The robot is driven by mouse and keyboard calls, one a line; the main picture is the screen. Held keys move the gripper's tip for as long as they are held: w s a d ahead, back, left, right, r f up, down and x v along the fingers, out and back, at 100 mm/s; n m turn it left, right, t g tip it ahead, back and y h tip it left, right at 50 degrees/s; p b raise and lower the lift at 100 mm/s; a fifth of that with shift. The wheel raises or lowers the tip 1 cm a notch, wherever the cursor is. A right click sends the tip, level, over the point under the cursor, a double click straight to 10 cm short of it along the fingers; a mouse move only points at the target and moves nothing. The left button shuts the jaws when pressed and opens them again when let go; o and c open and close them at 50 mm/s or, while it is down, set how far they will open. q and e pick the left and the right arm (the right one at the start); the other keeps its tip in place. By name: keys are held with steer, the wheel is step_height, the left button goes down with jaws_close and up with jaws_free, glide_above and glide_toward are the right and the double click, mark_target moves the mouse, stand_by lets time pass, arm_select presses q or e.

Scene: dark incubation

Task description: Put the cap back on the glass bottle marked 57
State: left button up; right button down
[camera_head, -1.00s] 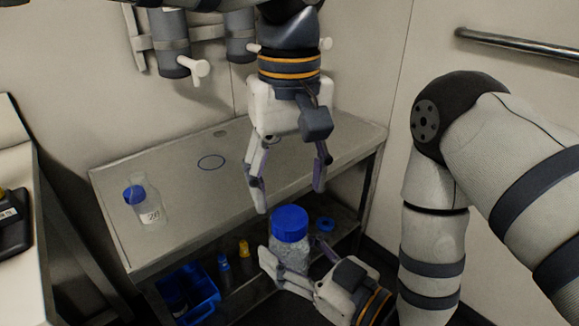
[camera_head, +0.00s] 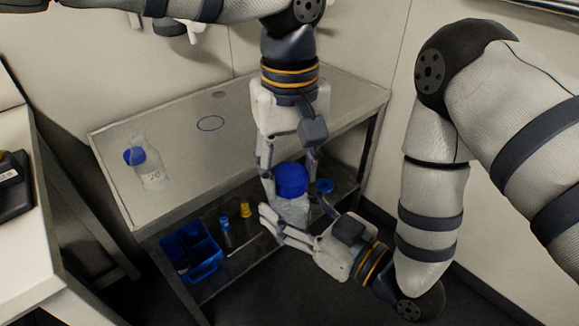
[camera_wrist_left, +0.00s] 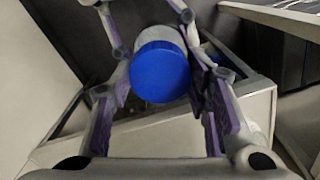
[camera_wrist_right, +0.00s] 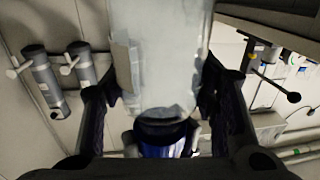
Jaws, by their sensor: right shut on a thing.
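A clear glass bottle (camera_head: 290,214) with a blue cap (camera_head: 291,179) at its mouth is held upright in front of the bench; no number on it can be read. My right gripper (camera_head: 294,210) is shut on the bottle's body, which fills the top of the right wrist view (camera_wrist_right: 160,60). My left gripper (camera_head: 289,182) points down from above, its fingers open on either side of the cap. In the left wrist view the blue cap (camera_wrist_left: 160,72) sits between the fingers, with gaps visible. Whether the cap is seated on the thread cannot be told.
Another clear bottle (camera_head: 152,174), its label hard to read, stands on the bench (camera_head: 195,185) with a blue cap (camera_head: 134,156) beside it.

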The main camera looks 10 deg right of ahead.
arm_select(q)
steer(key=m, duration=0.4)
steer(key=shift+m, duration=0.3)
steer(key=m, duration=0.6)
steer(key=shift+m, duration=0.4)
steer(key=m, duration=1.3)
steer(key=o, duration=1.4)
steer(key=shift+c, duration=0.2)
